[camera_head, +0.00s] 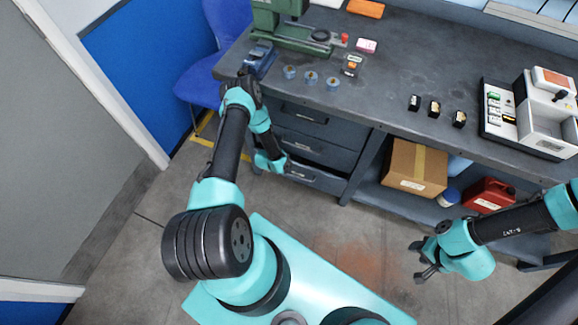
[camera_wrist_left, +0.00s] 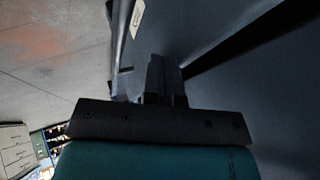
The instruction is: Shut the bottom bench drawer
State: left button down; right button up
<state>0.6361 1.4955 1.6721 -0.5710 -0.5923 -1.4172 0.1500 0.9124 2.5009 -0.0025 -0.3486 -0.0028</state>
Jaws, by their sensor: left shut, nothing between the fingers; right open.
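The bottom bench drawer (camera_head: 322,181) is the lowest of three dark grey drawers under the left part of the bench in the head view. I cannot tell how far it stands out. My left gripper (camera_head: 286,170) is at the left part of its front, partly hidden by my wrist. In the left wrist view the left gripper (camera_wrist_left: 165,75) is shut and empty, close against a dark blue-grey panel with a pale label (camera_wrist_left: 138,18). I cannot tell whether it touches. My right gripper (camera_head: 417,261) is open and empty above the floor at the right.
The middle drawer (camera_head: 318,152) and top drawer (camera_head: 318,122) are above. A cardboard box (camera_head: 415,167) and a red can (camera_head: 488,195) stand on the lower shelf to the right. A blue chair (camera_head: 228,22) is at the back left. Floor between my grippers is clear.

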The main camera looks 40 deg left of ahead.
pick_arm(q)
jog(key=shift+s+r, duration=0.1)
jog(key=shift+r, duration=0.05)
jog(key=v, duration=1.7)
jog(key=shift+a, duration=0.15)
jog(key=s+f+m+t+y, duration=0.1)
jog(key=s+f+t+y, duration=0.5)
jog(key=f, duration=0.5)
jog(key=shift+s+a+f+t, duration=0.3)
jog(key=shift+a+t, duration=0.2)
jog(key=shift+t, duration=0.3)
